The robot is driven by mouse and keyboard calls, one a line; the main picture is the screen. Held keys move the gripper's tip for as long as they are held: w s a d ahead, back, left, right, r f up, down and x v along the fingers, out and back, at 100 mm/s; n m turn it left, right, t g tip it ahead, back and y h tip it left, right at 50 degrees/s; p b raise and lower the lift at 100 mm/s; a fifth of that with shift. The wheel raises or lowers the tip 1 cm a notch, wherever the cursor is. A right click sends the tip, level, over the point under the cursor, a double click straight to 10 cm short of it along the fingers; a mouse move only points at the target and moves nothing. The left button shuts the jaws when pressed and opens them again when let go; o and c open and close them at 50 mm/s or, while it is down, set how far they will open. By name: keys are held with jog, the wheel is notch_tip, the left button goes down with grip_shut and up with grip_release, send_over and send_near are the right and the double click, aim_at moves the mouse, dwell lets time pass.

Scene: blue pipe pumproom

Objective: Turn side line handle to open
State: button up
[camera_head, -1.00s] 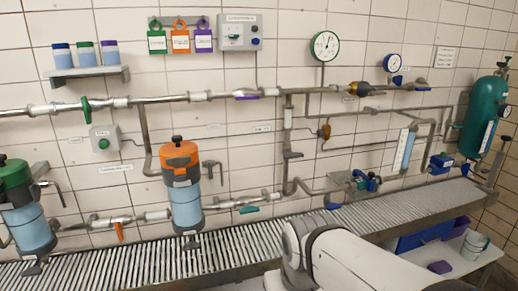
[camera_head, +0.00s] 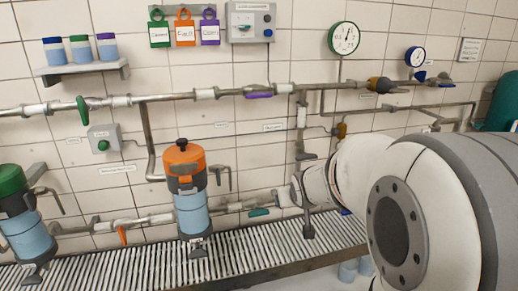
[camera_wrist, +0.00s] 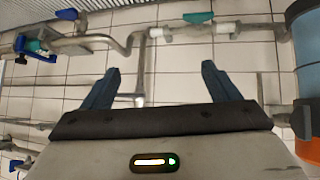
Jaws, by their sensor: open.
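In the wrist view, which shows the wall upside down, my gripper (camera_wrist: 157,78) has its two blue-grey fingers wide apart with nothing held. A vertical grey pipe (camera_wrist: 147,65) runs between the fingers in the picture. A grey lever handle (camera_head: 305,157) sits on this pipe in the head view; in the wrist view a grey bar (camera_wrist: 128,99) crosses near the left finger. Contact cannot be told. A teal handle (camera_head: 259,212) on the low side pipe also shows in the wrist view (camera_wrist: 197,17). Labels are too small to show which is the side line handle.
An orange-capped filter (camera_head: 188,195) stands left of my arm. A purple handle (camera_head: 258,94) is on the upper pipe, and a green handle (camera_head: 83,110) is further left. A ribbed metal ledge (camera_head: 140,268) runs below. A round gauge (camera_head: 344,38) hangs above.

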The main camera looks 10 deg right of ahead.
aim_at(308, 158)
jog(key=o, duration=0.3)
jog(key=w+d+t, duration=0.1)
jog(key=w+d, duration=0.1)
jog(key=w, duration=0.2)
jog(key=w+d+t+p, duration=0.1)
jog(key=w+d+t, duration=0.1)
jog(key=w+d, duration=0.1)
jog(key=w+d+r+t+p, duration=0.1)
jog(key=w+d, duration=0.1)
jog(key=w, duration=0.3)
jog(key=shift+w+d, duration=0.2)
jog(key=shift+d, duration=0.2)
jog(key=w+d+t+y, duration=0.1)
jog(key=w+d+t, duration=0.1)
jog(key=w+d+f+n+t+p, duration=0.1)
jog(key=w+d, duration=0.1)
jog(key=shift+w+d+f+t+y, duration=0.1)
jog(key=shift+w+t+y, duration=0.25)
jog(key=shift+t+y, duration=0.05)
jog(key=shift+w+d+f+t+y, duration=0.2)
jog(key=shift+d+t+y, duration=0.2)
jog(key=shift+d+t, duration=0.1)
jog(key=shift+w+a+p, duration=0.2)
jog(key=shift+w+p, duration=1.25)
jog(key=shift+w, duration=2.5)
jog(key=shift+c, duration=0.4)
jog(key=c, duration=0.9)
jog(key=shift+n, duration=0.3)
